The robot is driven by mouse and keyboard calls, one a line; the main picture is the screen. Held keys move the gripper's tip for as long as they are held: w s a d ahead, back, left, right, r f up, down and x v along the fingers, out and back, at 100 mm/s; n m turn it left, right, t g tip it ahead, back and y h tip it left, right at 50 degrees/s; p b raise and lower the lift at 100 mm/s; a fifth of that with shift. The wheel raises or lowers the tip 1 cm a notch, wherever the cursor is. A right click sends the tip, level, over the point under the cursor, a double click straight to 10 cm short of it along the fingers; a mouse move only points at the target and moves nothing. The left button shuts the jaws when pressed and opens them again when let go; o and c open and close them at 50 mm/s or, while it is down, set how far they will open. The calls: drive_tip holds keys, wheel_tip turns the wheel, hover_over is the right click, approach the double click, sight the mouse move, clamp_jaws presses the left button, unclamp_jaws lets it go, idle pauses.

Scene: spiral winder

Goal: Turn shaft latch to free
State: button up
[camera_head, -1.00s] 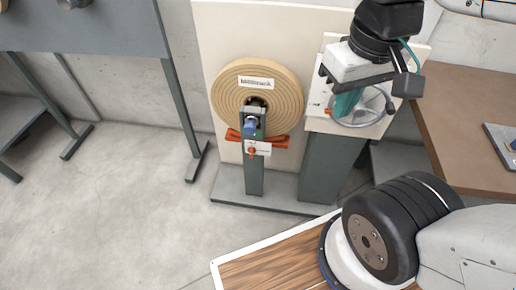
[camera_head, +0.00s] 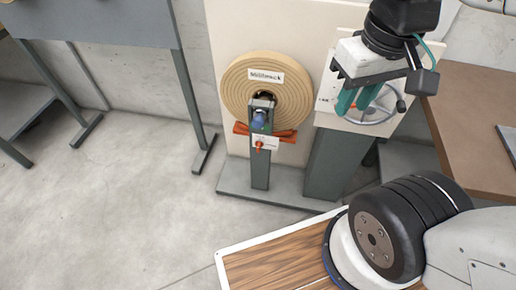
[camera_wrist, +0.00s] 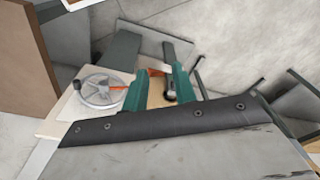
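A small red knob (camera_head: 259,145) sits on a white plate on the post below the shaft end and looks like the shaft latch. The blue-tipped shaft end (camera_head: 258,124) rests in a grey bracket (camera_head: 261,104) in front of the tan wound roll (camera_head: 240,92). My gripper (camera_head: 353,104) hangs right of the roll, in front of the handwheel in the picture, well apart from the red knob. In the wrist view its two teal fingers (camera_wrist: 160,74) stand apart with nothing held. An orange-red part shows between them; the red knob is not clear there.
A spoked handwheel (camera_head: 382,114) stands on the cabinet (camera_head: 335,165) right of the roll. Orange-red bars (camera_head: 285,136) flank the post. A brown table (camera_head: 465,115) stands at the right, a grey-legged frame (camera_head: 190,95) at the left. Floor front left is clear.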

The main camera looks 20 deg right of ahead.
drive_tip(key=shift+o, duration=0.4)
drive_tip(key=f, duration=0.1)
drive_tip(key=w+a+f+g, duration=0.1)
drive_tip(key=f+g, duration=0.1)
drive_tip(key=shift+w+a+f+n, duration=0.15)
drive_tip(key=shift+w+f+n, duration=0.1)
drive_tip(key=shift+w+n, duration=0.15)
drive_tip(key=w+d+f+n+g+h, duration=0.1)
drive_tip(key=w+f+n+g+h, duration=0.25)
drive_tip(key=w+f+h, duration=0.35)
drive_tip(key=w+d+f+n+g+h, duration=0.1)
drive_tip(key=w+f+n+g+h, duration=0.25)
drive_tip(key=f, duration=0.55)
drive_tip(key=n+t+h, duration=0.1)
drive_tip(key=n+t, duration=2)
approach(258, 147)
drive_tip(key=s+d+f, duration=0.1)
drive_tip(key=s+d, duration=0.2)
drive_tip(key=d, duration=0.3)
drive_tip(key=w+t+y, duration=0.1)
drive_tip(key=w, duration=0.4)
drive_tip(key=w+n+t+y, duration=0.1)
drive_tip(key=w, duration=0.4)
drive_tip(key=shift+w+d+r, duration=0.1)
drive_tip(key=shift+d+r, duration=0.05)
drive_tip(key=shift+r, duration=0.1)
clamp_jaws()
